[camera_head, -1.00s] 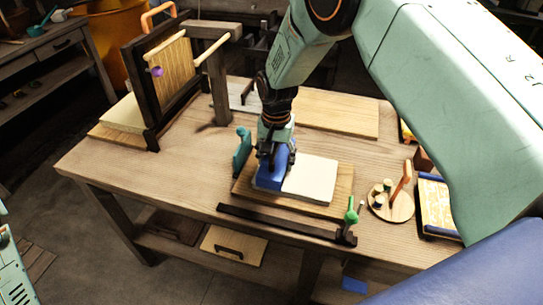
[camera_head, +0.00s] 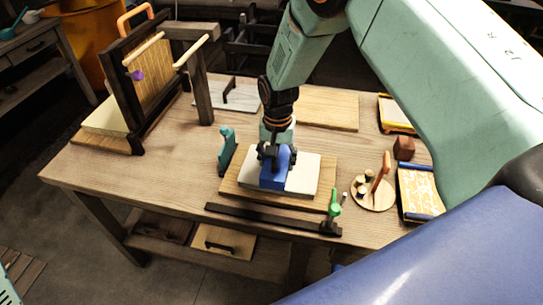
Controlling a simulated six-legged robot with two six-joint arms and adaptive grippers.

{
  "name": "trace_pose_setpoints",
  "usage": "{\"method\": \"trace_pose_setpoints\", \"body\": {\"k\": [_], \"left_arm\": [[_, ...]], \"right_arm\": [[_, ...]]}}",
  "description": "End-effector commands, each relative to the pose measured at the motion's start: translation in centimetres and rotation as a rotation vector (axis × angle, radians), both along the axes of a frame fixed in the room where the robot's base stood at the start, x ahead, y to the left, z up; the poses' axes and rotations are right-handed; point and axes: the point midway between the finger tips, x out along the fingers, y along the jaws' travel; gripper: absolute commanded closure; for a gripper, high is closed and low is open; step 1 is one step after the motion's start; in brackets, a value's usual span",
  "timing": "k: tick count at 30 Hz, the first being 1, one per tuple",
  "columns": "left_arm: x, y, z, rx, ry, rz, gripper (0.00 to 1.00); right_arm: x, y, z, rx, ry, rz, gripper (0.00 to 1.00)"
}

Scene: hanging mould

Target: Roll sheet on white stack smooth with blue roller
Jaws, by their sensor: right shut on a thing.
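The white stack (camera_head: 306,176) lies flat on a wooden board near the front middle of the table. I cannot make out a separate sheet on its top. The blue roller (camera_head: 272,179) is over the middle of the stack and seems to touch its top, with white showing on both sides. My right gripper (camera_head: 274,156) is shut on the blue roller from above, and its fingers partly hide it. My left gripper is not in view.
A dark bar with a green clamp (camera_head: 334,207) runs along the table front. A teal upright piece (camera_head: 227,150) stands left of the stack. A dark frame with a slatted screen (camera_head: 152,72) stands at left. A round wooden stand (camera_head: 373,195) and patterned tray (camera_head: 422,194) are at right.

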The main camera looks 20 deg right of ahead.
Motion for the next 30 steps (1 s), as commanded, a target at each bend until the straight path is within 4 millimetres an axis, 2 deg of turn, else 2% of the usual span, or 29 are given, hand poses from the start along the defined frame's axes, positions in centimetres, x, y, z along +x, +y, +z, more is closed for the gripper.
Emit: {"method": "trace_pose_setpoints", "body": {"k": [1,30], "left_arm": [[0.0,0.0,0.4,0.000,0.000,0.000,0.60],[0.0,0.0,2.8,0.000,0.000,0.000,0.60]], "right_arm": [[-0.7,-0.4,0.0,0.001,0.012,-0.001,0.71],[-3.0,-3.8,-0.1,0.001,0.005,-0.002,0.71]]}}
